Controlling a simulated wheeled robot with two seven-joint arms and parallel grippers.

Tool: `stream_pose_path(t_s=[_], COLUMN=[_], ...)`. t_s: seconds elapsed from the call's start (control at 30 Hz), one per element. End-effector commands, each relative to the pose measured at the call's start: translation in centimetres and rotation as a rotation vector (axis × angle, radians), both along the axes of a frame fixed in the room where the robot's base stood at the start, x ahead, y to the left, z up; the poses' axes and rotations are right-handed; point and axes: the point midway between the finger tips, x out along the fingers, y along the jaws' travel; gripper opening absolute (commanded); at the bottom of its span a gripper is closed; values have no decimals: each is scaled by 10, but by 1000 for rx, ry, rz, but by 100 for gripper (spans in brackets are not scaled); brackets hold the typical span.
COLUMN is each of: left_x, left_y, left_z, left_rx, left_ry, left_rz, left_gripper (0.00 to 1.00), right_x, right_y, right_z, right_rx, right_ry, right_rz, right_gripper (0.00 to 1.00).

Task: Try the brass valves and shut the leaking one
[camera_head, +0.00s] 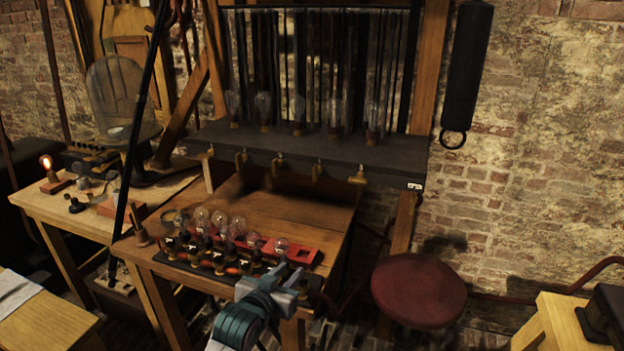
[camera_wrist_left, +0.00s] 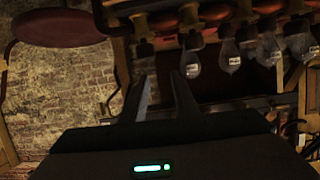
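A row of several brass valves hangs along the front edge of the dark shelf (camera_head: 300,148) in the head view. The valves at the left end (camera_head: 210,152), second (camera_head: 240,160), middle (camera_head: 277,165) and fourth (camera_head: 317,170) look upright and narrow. The right-end valve (camera_head: 357,175) shows a wider handle lying sideways. I cannot make out any leak. My left gripper (camera_head: 292,278) is at the front edge of the wooden table, below and apart from the valves. In the left wrist view its fingers (camera_wrist_left: 160,90) are spread with nothing between them. My right gripper is not in view.
Glass bulbs (camera_head: 220,220) and a red strip (camera_head: 300,253) crowd the table front beside my left gripper; bulbs also show in the wrist view (camera_wrist_left: 229,57). Glass vessels (camera_head: 263,108) stand on the shelf. A red stool (camera_head: 419,290) is right. The table's middle is bare.

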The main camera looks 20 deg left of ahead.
Motion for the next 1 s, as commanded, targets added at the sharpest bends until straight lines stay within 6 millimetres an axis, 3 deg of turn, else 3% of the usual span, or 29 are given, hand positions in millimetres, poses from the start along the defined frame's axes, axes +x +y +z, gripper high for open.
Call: stream_pose_path(t_s=[0.2,0.4,0.53,1.0], left_x=[28,42,43,49], left_y=[6,10,11,11], left_z=[85,150,161,160], left_rx=[-19,-34,-38,-38], left_ry=[-170,-300,-323,-321], left_rz=[7,9,9,9], left_gripper=[27,27,27,27], right_x=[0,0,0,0], right_y=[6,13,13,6], right_z=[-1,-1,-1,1], right_rx=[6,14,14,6], right_ry=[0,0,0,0], right_rz=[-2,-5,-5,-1], right_gripper=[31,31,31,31])
